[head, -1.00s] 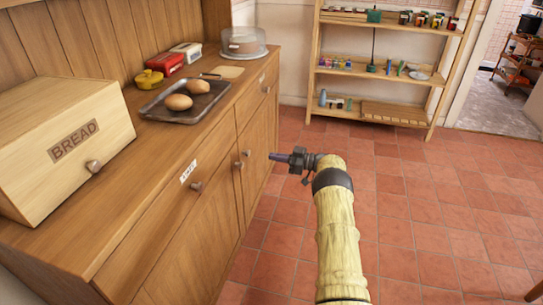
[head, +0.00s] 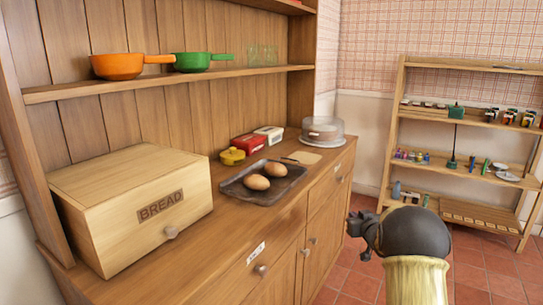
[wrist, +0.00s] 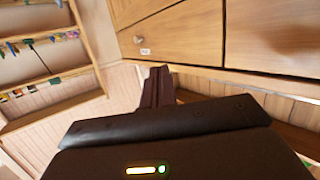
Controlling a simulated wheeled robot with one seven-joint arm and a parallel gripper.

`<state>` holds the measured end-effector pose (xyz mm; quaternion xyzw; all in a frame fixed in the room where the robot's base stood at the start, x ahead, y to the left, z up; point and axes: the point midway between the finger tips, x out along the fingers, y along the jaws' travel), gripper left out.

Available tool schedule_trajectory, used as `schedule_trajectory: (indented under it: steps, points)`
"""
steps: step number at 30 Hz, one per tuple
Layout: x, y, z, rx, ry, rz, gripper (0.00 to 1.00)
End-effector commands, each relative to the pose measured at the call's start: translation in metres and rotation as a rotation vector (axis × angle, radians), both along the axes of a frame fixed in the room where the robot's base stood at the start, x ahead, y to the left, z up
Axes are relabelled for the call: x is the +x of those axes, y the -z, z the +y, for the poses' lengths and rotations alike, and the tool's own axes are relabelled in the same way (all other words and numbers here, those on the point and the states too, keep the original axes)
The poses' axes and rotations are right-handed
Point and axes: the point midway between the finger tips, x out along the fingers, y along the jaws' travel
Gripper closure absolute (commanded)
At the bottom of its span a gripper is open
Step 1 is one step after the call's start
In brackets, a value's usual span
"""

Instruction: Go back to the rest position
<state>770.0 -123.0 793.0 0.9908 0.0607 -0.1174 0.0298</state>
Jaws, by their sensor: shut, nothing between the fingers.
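My gripper (wrist: 158,85) is shut and empty in the wrist view, its dark fingers together. The gripper touches nothing that I can see.
A shelf rack (head: 465,150) stands at the right. Red floor tiles (head: 350,285) between are clear.

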Motion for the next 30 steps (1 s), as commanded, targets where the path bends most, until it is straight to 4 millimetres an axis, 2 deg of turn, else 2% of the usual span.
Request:
schedule_trajectory:
  steps: [3,8,18,24,30]
  points:
    - [-0.038,-0.002,0.011,-0.004,0.091,0.122,1.0]
    - [-0.106,0.009,0.031,-0.012,0.175,0.326,1.0]
    - [-0.288,0.045,0.087,-0.025,0.202,0.793,1.0]
    - [-0.367,0.058,0.109,-0.029,0.171,0.976,1.0]
    - [-0.429,0.063,0.125,-0.031,0.134,1.113,1.0]
